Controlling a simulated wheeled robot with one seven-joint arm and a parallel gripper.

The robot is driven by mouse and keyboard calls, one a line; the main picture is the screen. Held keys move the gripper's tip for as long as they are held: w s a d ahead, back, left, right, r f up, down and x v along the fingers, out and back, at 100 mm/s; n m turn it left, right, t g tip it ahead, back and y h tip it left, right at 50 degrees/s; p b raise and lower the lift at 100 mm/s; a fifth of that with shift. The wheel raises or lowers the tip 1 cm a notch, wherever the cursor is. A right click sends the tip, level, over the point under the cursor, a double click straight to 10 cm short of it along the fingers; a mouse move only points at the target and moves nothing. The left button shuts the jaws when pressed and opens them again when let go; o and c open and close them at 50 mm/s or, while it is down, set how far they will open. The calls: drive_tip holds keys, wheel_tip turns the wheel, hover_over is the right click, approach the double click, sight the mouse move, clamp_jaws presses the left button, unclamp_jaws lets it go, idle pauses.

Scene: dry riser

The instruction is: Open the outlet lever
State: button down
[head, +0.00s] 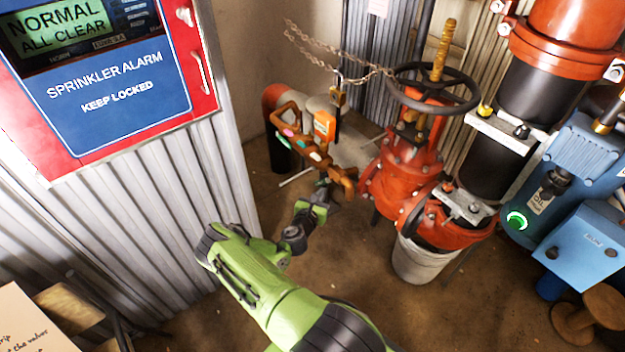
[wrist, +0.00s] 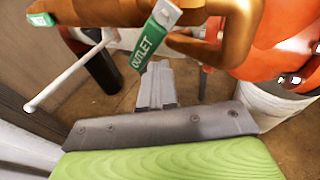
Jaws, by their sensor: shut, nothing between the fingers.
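I cannot tell for sure whether this rod is the outlet lever. My gripper (wrist: 155,75) is shut and empty, its grey fingertips just below the tag and right of the rod. In the head view my gripper (head: 324,188) is small, just under the orange-brown pipework (head: 312,148), and partly hidden by it.
A red valve with a black handwheel (head: 432,88) and a hanging chain (head: 335,66) stand to the right. A grey bucket (head: 424,260) sits under the red pipe. The red alarm panel (head: 110,80) on corrugated metal is at left. The floor between (head: 350,280) is clear.

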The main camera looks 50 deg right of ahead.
drive_tip(key=w+a+r, duration=0.2)
drive_tip(key=w+a, duration=0.2)
drive_tip(key=a, duration=0.1)
drive_tip(key=shift+w+r+p, duration=0.3)
drive_tip(key=shift+w+p, duration=0.05)
drive_tip(key=shift+w, duration=0.05)
idle(0.4)
idle(0.4)
